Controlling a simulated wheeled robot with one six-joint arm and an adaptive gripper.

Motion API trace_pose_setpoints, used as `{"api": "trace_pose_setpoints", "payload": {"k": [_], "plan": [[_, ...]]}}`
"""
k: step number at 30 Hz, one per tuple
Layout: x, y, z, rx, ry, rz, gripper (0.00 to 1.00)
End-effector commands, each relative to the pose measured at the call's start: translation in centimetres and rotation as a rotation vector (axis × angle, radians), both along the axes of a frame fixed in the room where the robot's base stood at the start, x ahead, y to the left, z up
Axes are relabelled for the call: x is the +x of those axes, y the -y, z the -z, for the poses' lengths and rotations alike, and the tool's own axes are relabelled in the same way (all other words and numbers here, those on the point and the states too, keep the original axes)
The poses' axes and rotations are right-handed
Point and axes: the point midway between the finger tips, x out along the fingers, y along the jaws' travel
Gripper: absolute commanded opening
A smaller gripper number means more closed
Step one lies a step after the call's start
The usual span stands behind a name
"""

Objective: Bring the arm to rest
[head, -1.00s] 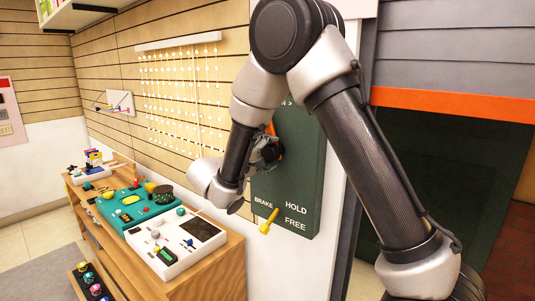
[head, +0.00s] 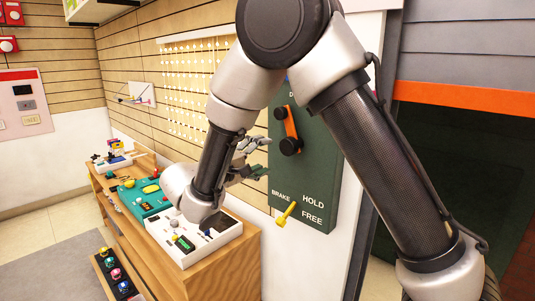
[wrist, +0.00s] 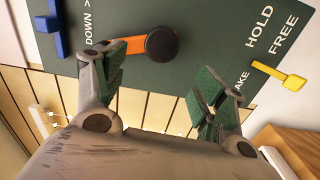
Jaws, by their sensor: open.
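My gripper (head: 258,160) is open and empty, in front of the dark green panel (head: 318,165) on the wall. In the wrist view its two green-padded fingers (wrist: 160,82) are spread apart, with the panel beyond them. An orange lever (head: 291,127) with dark round ends is on the panel, up and right of my gripper in the head view. In the wrist view the lever's dark knob (wrist: 162,44) lies beyond the gap between the fingers. A yellow brake lever (head: 285,214) sticks out lower on the panel by the words HOLD and FREE.
A wooden bench (head: 240,248) stands below and left of my gripper. It bears a white control box (head: 190,252) and a teal board (head: 133,192). A blue part (wrist: 49,28) shows on the panel's far side in the wrist view. Grey floor (head: 50,270) is clear at the left.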

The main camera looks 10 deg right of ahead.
Motion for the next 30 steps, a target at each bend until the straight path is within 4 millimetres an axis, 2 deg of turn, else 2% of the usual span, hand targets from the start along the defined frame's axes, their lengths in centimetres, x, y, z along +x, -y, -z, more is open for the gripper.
{"api": "trace_pose_setpoints", "payload": {"k": [11, 14, 15, 18, 21, 25, 30], "plan": [[0.0, -0.1, 0.1, -0.024, -0.042, -0.002, 0.71], [-0.1, 0.3, 1.4, -0.049, -0.168, 0.006, 0.71], [-0.6, 0.9, 2.6, -0.054, -0.251, 0.024, 0.71], [-2.8, 3.0, 5.7, -0.045, -0.476, 0.079, 0.71], [-6.0, 5.9, 7.3, 0.045, -0.689, 0.136, 0.71], [-9.9, 9.8, 7.7, 0.238, -0.878, 0.189, 0.71], [-15.0, 13.8, 7.3, 0.567, -0.997, 0.206, 0.71]]}}
